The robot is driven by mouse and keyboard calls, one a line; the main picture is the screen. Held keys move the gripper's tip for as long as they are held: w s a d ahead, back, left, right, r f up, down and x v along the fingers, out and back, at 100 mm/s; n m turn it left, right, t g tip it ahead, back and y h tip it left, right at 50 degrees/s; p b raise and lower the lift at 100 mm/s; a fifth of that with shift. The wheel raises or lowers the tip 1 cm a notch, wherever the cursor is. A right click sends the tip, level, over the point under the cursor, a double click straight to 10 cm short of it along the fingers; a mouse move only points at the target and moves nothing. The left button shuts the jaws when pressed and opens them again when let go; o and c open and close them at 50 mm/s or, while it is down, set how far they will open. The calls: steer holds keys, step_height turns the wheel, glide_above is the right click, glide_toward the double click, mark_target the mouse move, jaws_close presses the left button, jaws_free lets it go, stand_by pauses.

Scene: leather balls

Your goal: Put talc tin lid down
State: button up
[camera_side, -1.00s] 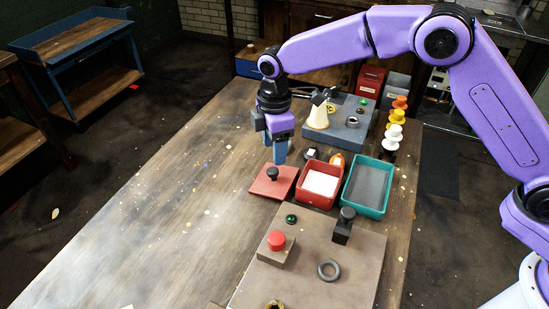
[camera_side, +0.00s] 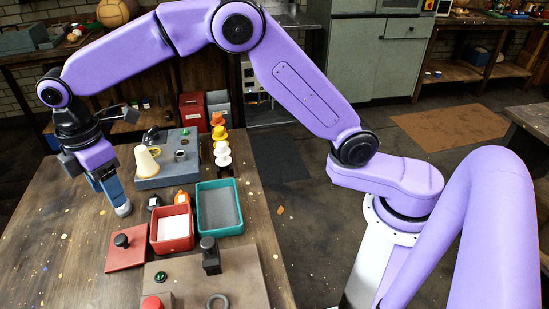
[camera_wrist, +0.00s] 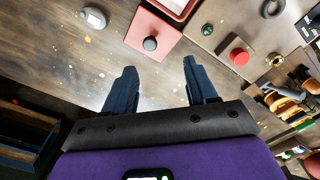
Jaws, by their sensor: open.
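The talc tin lid (camera_side: 126,255), a flat red square with a black knob, lies on the table left of the open red tin (camera_side: 163,238), which holds white powder. In the wrist view the lid (camera_wrist: 161,30) shows beyond my fingertips, its knob uncovered, with the red tin (camera_wrist: 185,5) partly cut off at the top edge. My gripper (camera_side: 110,191) is open and empty, above the table behind the lid and apart from it. Both blue fingers of my gripper (camera_wrist: 160,78) show spread in the wrist view.
A grey round piece (camera_side: 124,209) sits close by my fingertips. A teal tray (camera_side: 219,208) stands right of the tin. A brown board (camera_side: 240,275) with a black block, a ring and a red button is in front. The table's left side (camera_side: 50,240) is clear.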

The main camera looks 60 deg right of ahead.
steer(key=s+d+m, duration=0.5)
steer(key=s+d, duration=2.2)
steer(key=s, duration=0.4)
steer(key=shift+s+d, duration=0.15)
steer(key=shift+s, duration=0.05)
